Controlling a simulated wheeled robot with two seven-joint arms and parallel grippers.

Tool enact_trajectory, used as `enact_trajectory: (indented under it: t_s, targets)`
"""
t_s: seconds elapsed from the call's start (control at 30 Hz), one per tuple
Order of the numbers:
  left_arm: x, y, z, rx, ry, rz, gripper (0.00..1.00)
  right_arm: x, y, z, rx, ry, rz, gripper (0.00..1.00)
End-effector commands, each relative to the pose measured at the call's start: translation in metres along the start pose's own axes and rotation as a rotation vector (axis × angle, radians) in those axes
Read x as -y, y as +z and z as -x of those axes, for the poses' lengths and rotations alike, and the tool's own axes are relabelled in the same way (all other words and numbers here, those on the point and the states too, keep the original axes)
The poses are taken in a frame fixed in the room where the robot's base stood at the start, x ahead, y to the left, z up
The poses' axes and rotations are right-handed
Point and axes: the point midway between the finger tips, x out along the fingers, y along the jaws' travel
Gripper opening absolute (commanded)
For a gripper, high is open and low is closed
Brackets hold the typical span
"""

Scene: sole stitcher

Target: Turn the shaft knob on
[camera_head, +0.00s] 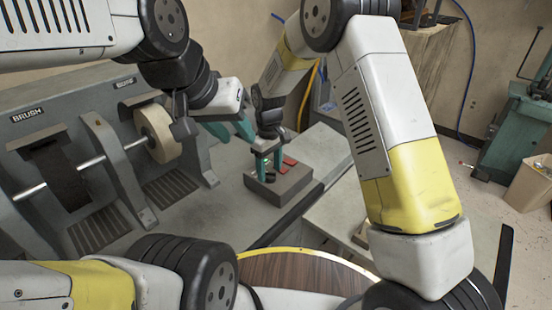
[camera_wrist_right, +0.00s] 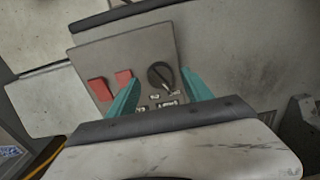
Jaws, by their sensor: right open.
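The shaft knob (camera_wrist_right: 160,75) is a black round knob with a light pointer mark on the sloping grey control panel (camera_wrist_right: 150,48). In the right wrist view, the mark points to the lower right. My right gripper (camera_wrist_right: 160,91) is open, with one teal finger on each side of the knob's near side; I cannot tell whether they touch it. My left gripper (camera_head: 231,131) is open and empty, up and left of the box.
Two red buttons (camera_wrist_right: 101,89) sit left of the knob. Small white labels (camera_wrist_right: 165,103) lie below it. Left of the box are a tan wheel (camera_head: 158,133) on a metal shaft (camera_head: 92,162) and a dark brush (camera_head: 59,176). My left gripper is close to the right one.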

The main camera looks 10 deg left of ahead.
Motion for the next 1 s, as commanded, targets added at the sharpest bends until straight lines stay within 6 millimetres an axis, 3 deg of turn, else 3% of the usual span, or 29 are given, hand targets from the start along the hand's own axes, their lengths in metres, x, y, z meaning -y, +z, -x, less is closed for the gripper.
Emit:
enact_trajectory:
  t_s: [0.13,0.4,0.47,0.73,1.0]
  targets:
    - [0.0,0.0,0.0,0.0,0.0,0.0,0.36,0.0001,0.0003,-0.0118,0.0,0.0,-0.001,0.59]
    - [0.0,0.0,0.0,0.0,0.0,0.0,0.36,0.0,0.0002,-0.0138,-0.001,0.0,-0.001,0.59]
    - [0.0,0.0,0.0,0.0,0.0,0.0,0.36,0.0,0.0002,-0.0137,-0.001,0.0,-0.001,0.51]
    - [0.0,0.0,0.0,0.0,0.0,0.0,0.36,-0.0001,0.0002,-0.0134,-0.001,0.0,-0.001,0.0]
    - [0.0,0.0,0.0,0.0,0.0,0.0,0.36,-0.0001,0.0001,-0.0133,-0.001,0.0,-0.027,0.0]
